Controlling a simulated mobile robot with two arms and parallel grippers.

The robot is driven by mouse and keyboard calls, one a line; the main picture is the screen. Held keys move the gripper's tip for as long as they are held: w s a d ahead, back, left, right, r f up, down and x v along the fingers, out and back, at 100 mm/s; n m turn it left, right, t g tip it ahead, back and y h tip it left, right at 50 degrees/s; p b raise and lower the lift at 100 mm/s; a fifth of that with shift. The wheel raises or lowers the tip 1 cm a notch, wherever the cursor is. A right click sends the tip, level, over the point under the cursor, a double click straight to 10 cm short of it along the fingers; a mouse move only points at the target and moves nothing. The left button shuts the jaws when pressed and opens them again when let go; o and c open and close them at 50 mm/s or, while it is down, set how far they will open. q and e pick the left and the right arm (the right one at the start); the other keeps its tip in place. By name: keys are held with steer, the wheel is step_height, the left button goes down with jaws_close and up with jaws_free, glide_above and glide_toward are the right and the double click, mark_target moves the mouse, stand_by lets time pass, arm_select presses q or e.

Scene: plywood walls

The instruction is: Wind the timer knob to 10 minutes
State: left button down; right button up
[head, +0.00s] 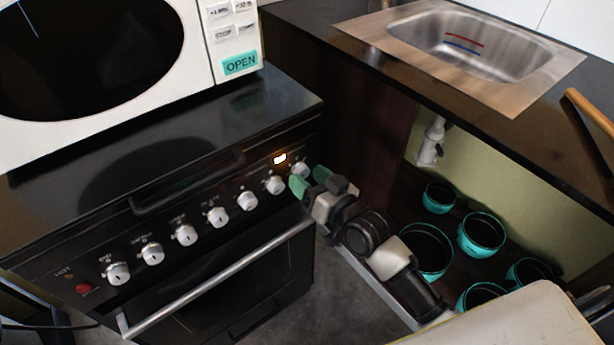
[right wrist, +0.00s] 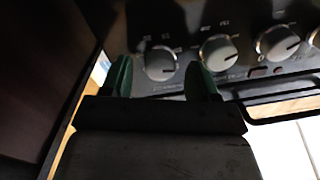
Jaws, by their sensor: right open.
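The black oven front carries a row of silver knobs. The rightmost knob (head: 300,169) sits beside a small lit display (head: 280,158); its label is too small to read, so I cannot confirm that it is the timer knob. My right gripper (head: 309,180) is open, its green fingertips close to that knob. In the right wrist view the end knob (right wrist: 160,63) shows in the gap between the fingers of the gripper (right wrist: 160,80), seemingly just beyond the tips. I see no contact. My left gripper is out of view.
A white microwave (head: 225,50) stands on the stove top. The oven door handle (head: 215,278) runs below the knobs. To the right are a counter with a sink (head: 470,45) and an open cupboard with several teal pots (head: 481,235). A dark cabinet side (head: 370,130) borders the oven.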

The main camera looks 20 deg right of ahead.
steer(key=shift+w+a, duration=0.2)
steer(key=shift+w, duration=0.3)
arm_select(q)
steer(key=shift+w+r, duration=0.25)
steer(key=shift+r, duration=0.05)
arm_select(e)
steer(key=c, duration=0.9)
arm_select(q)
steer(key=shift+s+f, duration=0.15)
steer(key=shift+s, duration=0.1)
arm_select(e)
steer(key=o, duration=0.9)
steer(key=shift+s, duration=0.15)
